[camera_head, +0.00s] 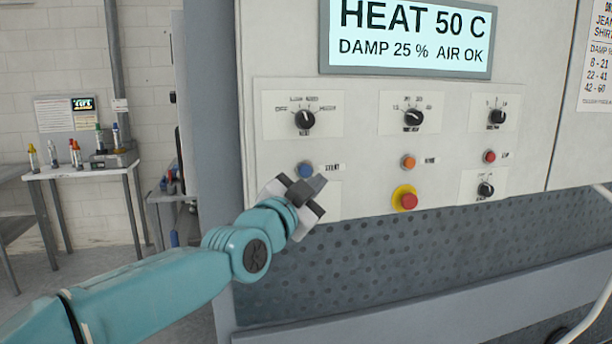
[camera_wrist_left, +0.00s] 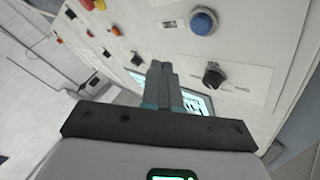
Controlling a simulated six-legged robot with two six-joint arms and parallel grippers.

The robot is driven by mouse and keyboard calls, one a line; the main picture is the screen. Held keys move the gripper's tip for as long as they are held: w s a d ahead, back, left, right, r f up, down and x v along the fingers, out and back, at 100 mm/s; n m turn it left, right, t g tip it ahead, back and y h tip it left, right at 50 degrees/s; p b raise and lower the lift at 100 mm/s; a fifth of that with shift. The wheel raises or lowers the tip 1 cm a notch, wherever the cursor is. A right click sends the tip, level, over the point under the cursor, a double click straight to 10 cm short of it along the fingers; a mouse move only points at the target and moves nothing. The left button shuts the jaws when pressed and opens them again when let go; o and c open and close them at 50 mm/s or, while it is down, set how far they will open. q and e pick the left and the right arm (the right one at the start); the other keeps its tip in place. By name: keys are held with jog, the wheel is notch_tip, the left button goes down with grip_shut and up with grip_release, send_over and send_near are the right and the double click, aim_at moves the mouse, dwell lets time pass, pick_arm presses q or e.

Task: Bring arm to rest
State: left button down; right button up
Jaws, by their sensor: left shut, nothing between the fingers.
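My left arm, teal, reaches in from the lower left in the head view. Its gripper (camera_head: 318,183) is shut and empty, in front of the white control panel (camera_head: 345,150), just below and right of the blue button (camera_head: 305,169). In the left wrist view the closed fingers (camera_wrist_left: 162,70) point toward the panel, with the blue button (camera_wrist_left: 203,21) and a black knob (camera_wrist_left: 213,76) to their right. I cannot tell whether the fingertips touch the panel. My right gripper is not in view.
The panel carries several black knobs, an orange button (camera_head: 408,161), a red button (camera_head: 489,156) and a red stop button on yellow (camera_head: 405,199). A display (camera_head: 408,38) reads HEAT 50 C. A table (camera_head: 85,170) with bottles stands at the left. A pale hose (camera_head: 596,305) hangs at lower right.

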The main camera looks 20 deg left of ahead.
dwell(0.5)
pick_arm(q)
jog(key=w+f+n+g+y, duration=0.1)
jog(key=w+f+g, duration=0.15)
jog(key=f, duration=1.35)
jog(key=w+f+g, duration=0.1)
jog(key=f+g, duration=0.3)
jog(key=f, duration=1.1)
jog(key=s+f+n+g, duration=0.1)
jog(key=s+f+g, duration=0.3)
jog(key=f, duration=0.9)
jog(key=s+d+f+n+g, duration=0.2)
jog(key=s+f, duration=0.7)
jog(key=f, duration=0.2)
jog(key=s+d+f+n+g, duration=0.1)
jog(key=s+f+n+g, duration=0.1)
jog(key=s, duration=0.6)
jog(key=s+d+f+n+g, duration=0.2)
jog(key=s+f+n, duration=0.1)
jog(key=s, duration=0.5)
jog(key=s+d+f+n+g+h, duration=0.1)
jog(key=s+f+n+g, duration=0.1)
jog(key=s+f, duration=0.3)
jog(key=s, duration=0.3)
jog(key=shift+s+d+n, duration=0.25)
jog(key=shift+s+n, duration=0.1)
jog(key=shift+n, duration=0.05)
